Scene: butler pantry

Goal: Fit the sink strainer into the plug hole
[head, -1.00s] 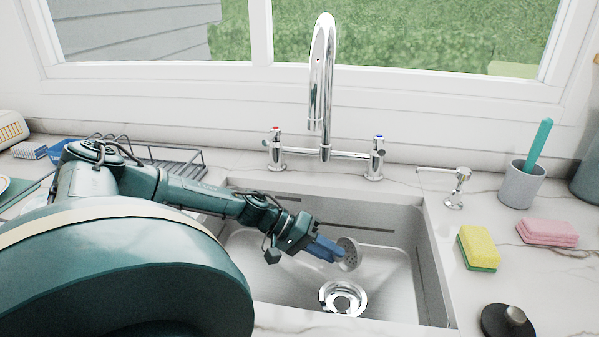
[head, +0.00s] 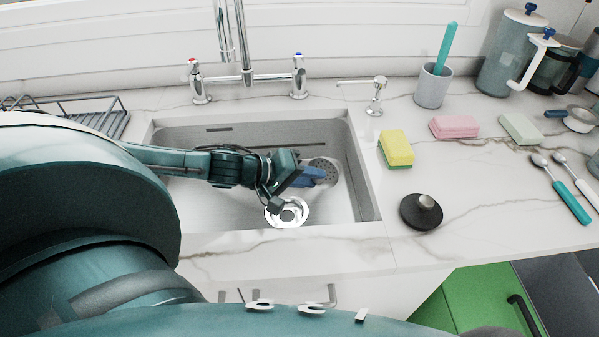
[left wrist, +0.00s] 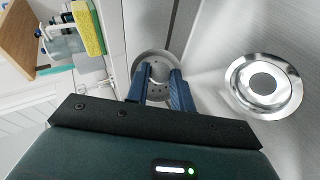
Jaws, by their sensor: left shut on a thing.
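The sink strainer (head: 325,172) is a round perforated metal disc, tilted up on edge in the head view. My left gripper (head: 316,174) is shut on it with blue fingers, inside the sink basin. In the left wrist view the strainer (left wrist: 156,71) sits between the fingertips (left wrist: 160,82), partly hidden by them. The plug hole (head: 288,212) is a shiny metal ring in the basin floor, below and left of the strainer in the head view. It also shows in the left wrist view (left wrist: 263,86), to the right of the strainer and apart from it. My right gripper is not in view.
The sink (head: 362,165) walls surround my left gripper. The tap (head: 247,72) stands behind. A yellow sponge (head: 396,149), a pink sponge (head: 454,127) and a black stopper-like disc (head: 421,211) lie on the counter to the right. A wire rack (head: 75,115) stands left.

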